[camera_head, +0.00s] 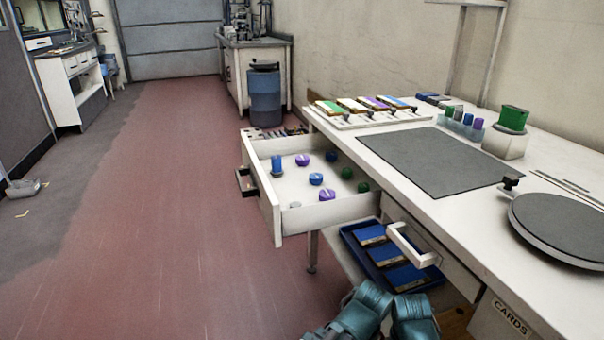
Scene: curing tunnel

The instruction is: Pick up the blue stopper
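An open white drawer (265,205) on the left side of the workbench holds several small coloured stoppers. One round blue stopper (316,179) lies near the middle of the drawer floor. Another blue stopper (331,156) lies farther back. A taller blue cylinder (277,165) stands near the drawer's front panel; I cannot tell whether it is a stopper too. Purple stoppers (327,194) and green stoppers (346,173) lie among them. Teal parts of my arms show at the bottom edge, but neither gripper's fingertips show.
The workbench (340,142) carries a grey mat (433,160), a round dark disc (565,225), a rack of coloured cylinders (460,125) and a green-topped block (512,120). Below the drawer is a blue tray (365,262) with boxes. The red floor left of the drawer is clear.

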